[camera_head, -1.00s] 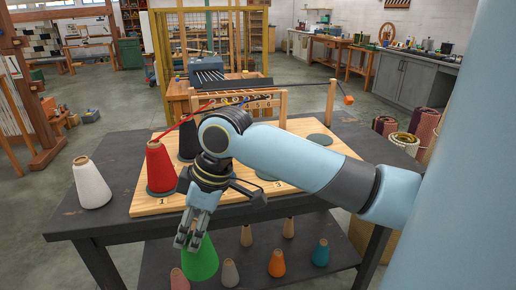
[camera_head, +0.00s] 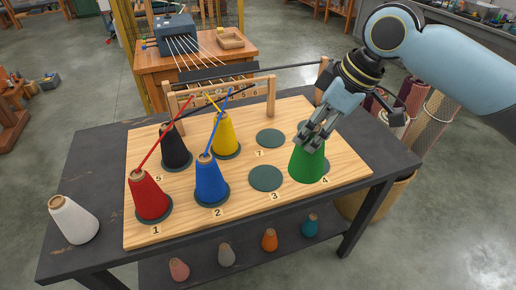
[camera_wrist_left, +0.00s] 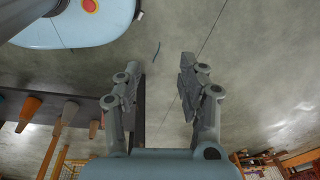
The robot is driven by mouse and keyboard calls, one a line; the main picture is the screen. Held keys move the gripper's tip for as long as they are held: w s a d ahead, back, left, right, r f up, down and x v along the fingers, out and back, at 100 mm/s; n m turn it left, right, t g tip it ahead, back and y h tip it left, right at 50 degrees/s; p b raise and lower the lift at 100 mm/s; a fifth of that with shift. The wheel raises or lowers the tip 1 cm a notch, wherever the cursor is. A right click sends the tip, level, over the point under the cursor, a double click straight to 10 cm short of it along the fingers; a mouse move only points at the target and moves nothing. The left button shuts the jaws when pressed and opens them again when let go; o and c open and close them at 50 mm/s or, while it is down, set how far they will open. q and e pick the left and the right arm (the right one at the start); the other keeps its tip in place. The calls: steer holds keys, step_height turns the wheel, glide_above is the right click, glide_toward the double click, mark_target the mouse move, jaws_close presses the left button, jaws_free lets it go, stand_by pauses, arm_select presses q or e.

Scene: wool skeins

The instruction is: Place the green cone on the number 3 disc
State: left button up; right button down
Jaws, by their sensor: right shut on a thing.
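My right gripper (camera_head: 316,140) is shut on the upper part of the green cone (camera_head: 306,165), which is upright at the right of the wooden board. The cone's base covers most of the disc beside number 4; I cannot tell if it touches. The number 3 disc (camera_head: 265,178), dark green and flat, is bare just left of the cone. My left gripper (camera_wrist_left: 160,75) is open and empty in the left wrist view; the head view does not show it.
The board (camera_head: 240,217) bears a red cone (camera_head: 149,197), a blue cone (camera_head: 211,181), a black cone (camera_head: 176,147) and a yellow cone (camera_head: 226,137). The number 7 disc (camera_head: 270,138) is bare. Several cones sit on the lower shelf.

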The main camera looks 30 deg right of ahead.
arm_select(q)
steer(key=shift+s+a+r, duration=0.1)
steer(key=shift+s+a, duration=0.1)
steer(key=shift+s, duration=0.3)
steer(key=shift+s+a, duration=0.15)
steer(key=shift+s, duration=0.35)
arm_select(e)
steer(key=w+a+f, duration=0.2)
steer(key=w+f, duration=0.8)
steer(key=w, duration=0.1)
steer(key=shift+a+f, duration=0.4)
steer(key=c, duration=0.6)
jaws_free()
steer(key=shift+f, duration=0.1)
arm_select(q)
steer(key=shift+w+r, duration=0.1)
steer(key=shift+r, duration=0.1)
arm_select(e)
steer(key=v, duration=1.2)
steer(key=shift+d, duration=0.1)
